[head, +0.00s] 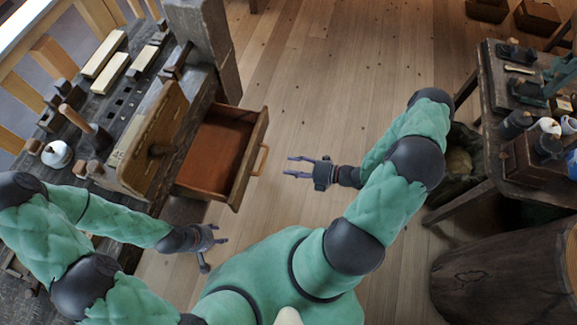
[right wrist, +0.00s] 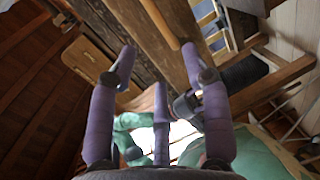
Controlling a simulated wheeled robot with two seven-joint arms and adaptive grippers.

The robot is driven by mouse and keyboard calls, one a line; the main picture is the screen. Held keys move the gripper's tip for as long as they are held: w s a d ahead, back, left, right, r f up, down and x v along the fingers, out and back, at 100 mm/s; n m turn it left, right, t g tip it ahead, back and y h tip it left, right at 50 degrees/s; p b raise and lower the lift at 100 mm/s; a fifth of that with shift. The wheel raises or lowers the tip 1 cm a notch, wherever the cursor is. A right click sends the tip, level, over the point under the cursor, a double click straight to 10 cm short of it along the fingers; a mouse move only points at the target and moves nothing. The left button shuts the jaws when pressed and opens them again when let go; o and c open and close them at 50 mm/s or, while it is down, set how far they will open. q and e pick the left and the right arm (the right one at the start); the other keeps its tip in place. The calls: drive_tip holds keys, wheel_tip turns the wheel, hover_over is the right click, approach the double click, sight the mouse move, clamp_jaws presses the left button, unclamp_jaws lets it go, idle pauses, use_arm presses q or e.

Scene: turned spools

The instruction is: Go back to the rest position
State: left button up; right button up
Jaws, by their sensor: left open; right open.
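My left gripper (head: 213,250) is open and empty at the lower left of the head view, just in front of the workbench and below the drawer. My right gripper (head: 288,166) is open and empty over the floor, to the right of the pulled-out drawer and apart from its handle. In the right wrist view the spread purple fingers of the right gripper (right wrist: 158,62) hold nothing between them. Both arms are bent at the elbow and reach forward.
The workbench (head: 120,110) stands at left, with wooden blocks, a mallet (head: 88,128) and a white round pot (head: 56,153). Its drawer (head: 215,150) stands open and looks empty. A cluttered side table (head: 485,130) and a barrel (head: 505,270) stand at right. The middle floor is clear.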

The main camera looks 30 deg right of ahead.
idle(0.5)
drive_tip(key=s+a+f+n+g+h, duration=0.25)
drive_tip(key=s+a+n+g, duration=0.4)
drive_tip(key=n, duration=0.85)
drive_tip(key=s+a+f+n+g+h, duration=0.2)
drive_tip(key=s+a+f+n+g, duration=0.45)
drive_tip(key=n, duration=0.85)
drive_tip(key=w+a+r+n+t+h, duration=0.1)
drive_tip(key=w+r+n, duration=0.3)
drive_tip(key=n, duration=0.8)
drive_tip(key=shift+w+a+n+t+h, duration=0.35)
drive_tip(key=shift+w+t+h, duration=0.4)
drive_tip(key=shift+w, duration=0.45)
